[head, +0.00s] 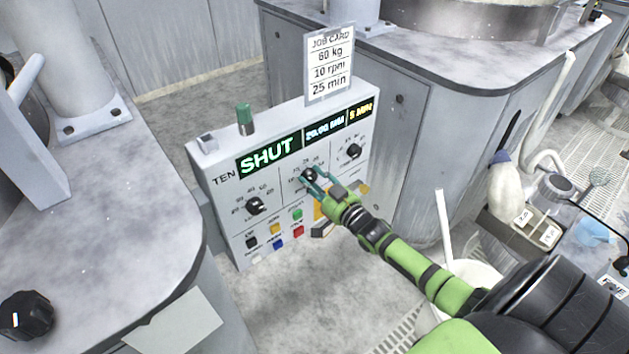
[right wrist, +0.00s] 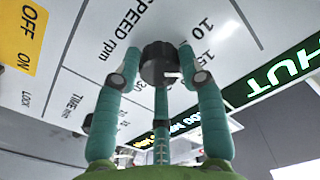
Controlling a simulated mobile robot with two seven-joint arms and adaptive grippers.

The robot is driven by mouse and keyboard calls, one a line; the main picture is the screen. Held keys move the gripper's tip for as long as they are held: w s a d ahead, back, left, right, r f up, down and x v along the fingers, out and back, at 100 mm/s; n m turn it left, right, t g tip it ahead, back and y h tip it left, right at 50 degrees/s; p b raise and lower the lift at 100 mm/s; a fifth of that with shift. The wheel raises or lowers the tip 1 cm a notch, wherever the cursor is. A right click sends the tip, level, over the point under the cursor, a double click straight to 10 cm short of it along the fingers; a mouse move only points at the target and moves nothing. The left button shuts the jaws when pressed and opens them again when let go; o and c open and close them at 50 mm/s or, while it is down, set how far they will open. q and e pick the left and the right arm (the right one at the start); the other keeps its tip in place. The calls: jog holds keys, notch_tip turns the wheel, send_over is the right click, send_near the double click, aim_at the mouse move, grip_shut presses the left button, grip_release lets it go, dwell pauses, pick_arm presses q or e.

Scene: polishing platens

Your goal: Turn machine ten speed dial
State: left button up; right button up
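The machine ten control panel (head: 228,188) stands upright between grey machines in the head view. Its speed dial (right wrist: 158,62) is a black round knob, labelled "SPEED rpm" in the right wrist view; in the head view it is the middle dial (head: 310,174). My right gripper (head: 313,178) is at this dial, its fingertips on both sides of the knob and seeming to touch it; the fingers also show in the right wrist view (right wrist: 160,58). The display (head: 325,127) reads SHUT, about 20.00 rpm and 5 min. My left gripper is not in view.
A job card (head: 330,63) above the panel reads 60 kg, 10 rpm, 25 min. Other dials sit left (head: 255,206) and right (head: 352,151) of the speed dial. Coloured buttons (head: 297,214) lie below. A green-topped post (head: 244,117) stands on the panel's top.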

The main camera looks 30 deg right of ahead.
jog(key=shift+n, duration=0.4)
jog(key=n, duration=0.3)
jog(key=shift+n, duration=0.3)
jog(key=shift+n+p, duration=0.3)
jog(key=shift+n, duration=1.5)
jog(key=o, duration=1.1)
jog(key=shift+o, duration=0.2)
jog(key=s, duration=1.2)
jog(key=shift+d, duration=0.45)
